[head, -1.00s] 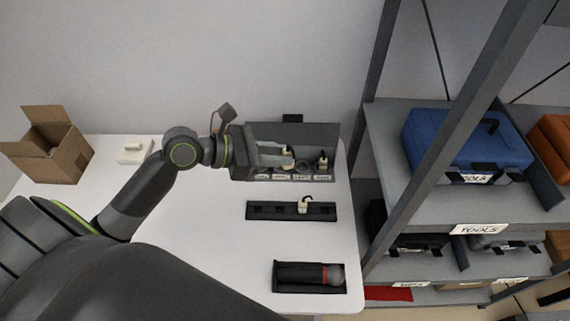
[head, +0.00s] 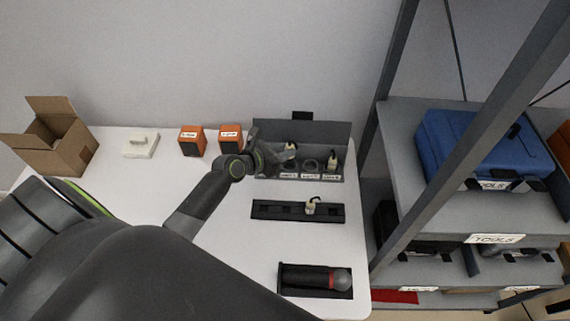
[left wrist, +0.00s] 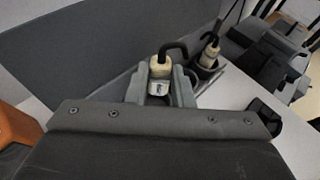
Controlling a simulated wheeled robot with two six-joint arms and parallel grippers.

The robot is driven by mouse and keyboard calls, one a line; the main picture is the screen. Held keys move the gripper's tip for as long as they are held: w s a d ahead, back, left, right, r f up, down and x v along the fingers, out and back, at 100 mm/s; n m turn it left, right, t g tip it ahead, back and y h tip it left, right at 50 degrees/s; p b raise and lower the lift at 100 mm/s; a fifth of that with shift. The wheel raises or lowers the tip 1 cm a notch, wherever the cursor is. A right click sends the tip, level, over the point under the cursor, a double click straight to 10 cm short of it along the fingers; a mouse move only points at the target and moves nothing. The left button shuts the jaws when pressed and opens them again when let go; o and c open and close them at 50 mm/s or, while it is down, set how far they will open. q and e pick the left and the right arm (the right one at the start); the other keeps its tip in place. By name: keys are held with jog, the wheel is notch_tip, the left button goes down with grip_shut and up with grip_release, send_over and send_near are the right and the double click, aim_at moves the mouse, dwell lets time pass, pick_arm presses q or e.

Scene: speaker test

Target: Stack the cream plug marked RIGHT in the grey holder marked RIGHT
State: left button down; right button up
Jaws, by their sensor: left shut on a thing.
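My left gripper (head: 284,155) is over the left part of the grey holder (head: 335,133), a box with several labelled places. It is shut on a cream plug (head: 292,146) with a black cable. In the left wrist view this plug (left wrist: 161,68) stands between the fingers, with a small label too small to read. I cannot tell whether it is seated or just above. Another cream plug (head: 332,162) stands in the holder's right place. A third cream plug (head: 311,206) stands in the dark strip in front. The holder's labels are too small to read.
A microphone (head: 315,280) lies in a dark tray at the table's front. Two orange boxes (head: 191,141) (head: 230,138), a white device (head: 141,145) and an open carton (head: 60,145) stand at the back left. A shelf rack (head: 420,225) borders the table's right side.

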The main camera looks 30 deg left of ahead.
pick_arm(q)
notch_tip(320, 180, down, 5)
jog(key=shift+r+b, duration=0.15)
jog(key=shift+b, duration=0.7)
pick_arm(e)
jog(key=shift+w+a+f, duration=0.1)
jog(key=shift+a+f, duration=0.15)
jog(key=shift+f, duration=0.25)
jog(key=shift+w+a+f, duration=0.1)
jog(key=shift+a+f, duration=0.1)
jog(key=shift+f, duration=0.3)
pick_arm(q)
jog(key=shift+f, duration=0.35)
jog(key=c, duration=1.5)
grip_release()
jog(key=shift+c, duration=0.2)
pick_arm(e)
jog(key=shift+d+f, duration=0.15)
jog(key=shift+d, duration=0.2)
